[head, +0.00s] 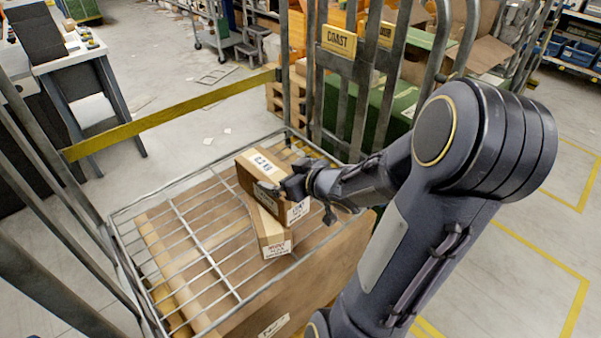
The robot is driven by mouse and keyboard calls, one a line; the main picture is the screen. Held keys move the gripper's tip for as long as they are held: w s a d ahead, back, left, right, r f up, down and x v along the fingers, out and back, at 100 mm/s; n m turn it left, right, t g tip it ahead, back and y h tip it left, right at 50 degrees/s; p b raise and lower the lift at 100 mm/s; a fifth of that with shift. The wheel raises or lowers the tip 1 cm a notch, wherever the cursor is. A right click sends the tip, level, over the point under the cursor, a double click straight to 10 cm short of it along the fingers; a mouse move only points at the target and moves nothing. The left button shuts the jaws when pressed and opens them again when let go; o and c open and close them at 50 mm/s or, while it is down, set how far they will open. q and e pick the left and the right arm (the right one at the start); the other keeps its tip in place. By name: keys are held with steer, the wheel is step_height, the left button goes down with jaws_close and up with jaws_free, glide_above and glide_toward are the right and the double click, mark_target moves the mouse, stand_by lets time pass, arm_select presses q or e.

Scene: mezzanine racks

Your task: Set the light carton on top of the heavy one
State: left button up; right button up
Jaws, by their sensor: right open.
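A dark brown carton (262,165) with a white weight label on top lies on a paler tan carton (274,236) in the wire cage. The upper carton sits at an angle across the lower one, whose near end shows with a label. I cannot read the weight surely. My right gripper (288,187) is open at the right side of the upper carton, close to it or touching; its fingers partly cover that carton. Most of the lower carton is hidden. My left gripper is out of view.
The cartons are on a wire shelf (192,245) with a large cardboard box (300,284) under it. Cage bars rise left and behind, with a yellow strap (170,117) across the left side. A COAST sign (339,41) hangs at the back.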

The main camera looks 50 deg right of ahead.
steer(key=s+r+m+h+p, duration=0.1)
steer(key=s+r+h+p, duration=0.1)
steer(key=s+r, duration=0.35)
steer(key=s+a+g+y, duration=0.3)
steer(key=s+a, duration=0.2)
steer(key=a, duration=0.5)
steer(key=s+a+g+y, duration=0.3)
steer(key=s+a+g, duration=0.1)
steer(key=a, duration=0.6)
steer(key=shift+s+a+y, duration=0.3)
steer(key=shift+s, duration=0.45)
